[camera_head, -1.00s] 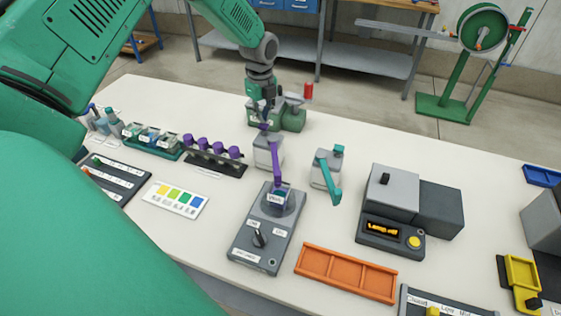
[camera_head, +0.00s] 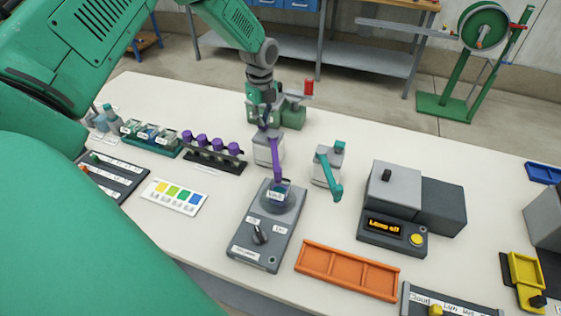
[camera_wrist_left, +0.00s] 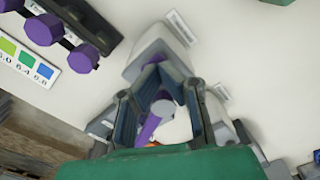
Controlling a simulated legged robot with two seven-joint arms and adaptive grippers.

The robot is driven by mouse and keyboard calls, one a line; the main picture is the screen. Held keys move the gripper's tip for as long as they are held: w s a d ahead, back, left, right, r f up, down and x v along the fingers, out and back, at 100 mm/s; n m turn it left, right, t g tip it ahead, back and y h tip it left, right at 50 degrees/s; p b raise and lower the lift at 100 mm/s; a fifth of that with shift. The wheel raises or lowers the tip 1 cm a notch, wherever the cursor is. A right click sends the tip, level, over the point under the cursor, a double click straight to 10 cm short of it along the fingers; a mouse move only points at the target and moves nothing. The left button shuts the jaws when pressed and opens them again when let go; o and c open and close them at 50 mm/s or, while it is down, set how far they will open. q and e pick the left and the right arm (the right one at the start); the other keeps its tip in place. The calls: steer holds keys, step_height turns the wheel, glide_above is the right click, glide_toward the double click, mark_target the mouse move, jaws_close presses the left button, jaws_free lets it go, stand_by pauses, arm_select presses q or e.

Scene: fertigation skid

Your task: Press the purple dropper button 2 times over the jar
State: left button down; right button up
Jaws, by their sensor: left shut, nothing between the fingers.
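The purple dropper is a grey block (camera_head: 268,150) with a purple arm (camera_head: 277,162) that reaches over the jar (camera_head: 276,194). The jar is small, carries a label and stands on the round plate of a grey unit (camera_head: 262,228). My left gripper (camera_head: 264,123) is shut and empty, pointing down right at the top of the dropper block. It hides most of the purple button there; I cannot tell whether it touches. In the left wrist view the fingers (camera_wrist_left: 158,88) are over the dropper, with purple parts (camera_wrist_left: 163,107) just by them. My right gripper is not in view.
A teal dropper (camera_head: 327,168) stands to the right. A rack of purple-capped items (camera_head: 214,163) and a colour card (camera_head: 174,197) lie left. An orange tray (camera_head: 346,271) and a grey device with a lit display (camera_head: 384,226) are at front right. A green device (camera_head: 293,113) stands behind the gripper.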

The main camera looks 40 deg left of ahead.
arm_select(q)
steer(key=shift+r, duration=0.1)
steer(key=shift+r+p, duration=1.45)
steer(key=shift+r, duration=0.3)
step_height(320, 180, up, 6)
steer(key=p, duration=0.4)
steer(key=shift+p, duration=0.3)
